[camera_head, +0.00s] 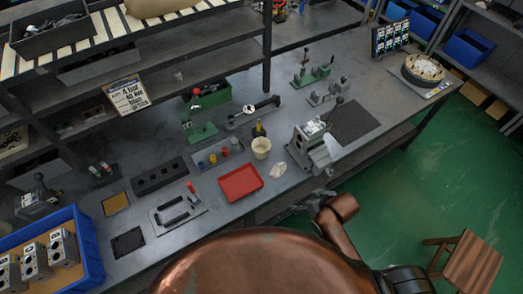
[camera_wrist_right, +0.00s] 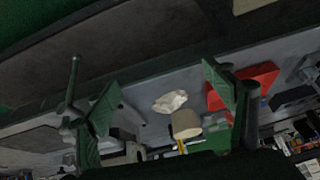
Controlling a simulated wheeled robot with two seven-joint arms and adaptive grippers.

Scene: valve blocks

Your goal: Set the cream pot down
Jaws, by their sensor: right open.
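The cream pot (camera_head: 261,149) stands upright on the grey workbench, just right of and behind the red tray (camera_head: 240,182). It also shows in the right wrist view (camera_wrist_right: 186,123), seen between the two fingers and farther off, with nothing touching it. My right gripper (camera_head: 318,199) is beyond the bench's front edge, to the right of and nearer than the pot, small and dark in the head view. Its two green fingers (camera_wrist_right: 163,100) are spread wide in the wrist view, with nothing held between them. My left gripper is not in view.
A crumpled white cloth (camera_head: 278,170) lies close in front of the pot. A dark-handled tool (camera_head: 258,129) stands just behind it. A grey valve block (camera_head: 311,146) stands to the right, beside a dark mat (camera_head: 357,122). A small-parts tray (camera_head: 218,153) lies to the left.

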